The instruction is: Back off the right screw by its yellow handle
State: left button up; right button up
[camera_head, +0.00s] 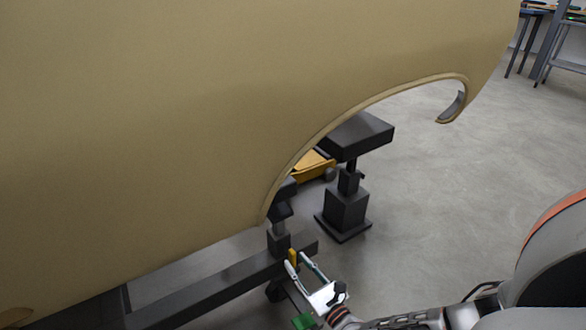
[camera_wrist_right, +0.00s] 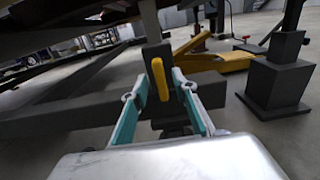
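The yellow handle (camera_head: 293,257) of the screw stands upright by the end of a dark beam, below the wheel arch. In the right wrist view the yellow handle (camera_wrist_right: 159,79) is in the middle, in front of a dark post. My right gripper (camera_head: 303,264) is open, with its fingertips at the handle. In the right wrist view the teal fingers of my right gripper (camera_wrist_right: 161,80) stand on either side of the handle, with a gap visible. Whether the handle is fully between the tips is hard to tell. The screw itself is hidden. My left gripper is not in view.
A large tan body shell (camera_head: 180,110) hangs over the left and middle. A dark beam (camera_head: 205,288) runs low beneath it. A dark stand (camera_head: 347,208) and a yellow piece of equipment (camera_wrist_right: 215,61) are behind the handle. Grey floor is open at right.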

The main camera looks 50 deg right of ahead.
aim_at(295, 260)
jog(key=shift+x, duration=1.1)
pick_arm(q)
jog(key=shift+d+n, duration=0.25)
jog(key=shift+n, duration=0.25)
pick_arm(e)
jog(key=shift+w+d, duration=0.15)
jog(key=shift+w, duration=0.35)
grip_shut()
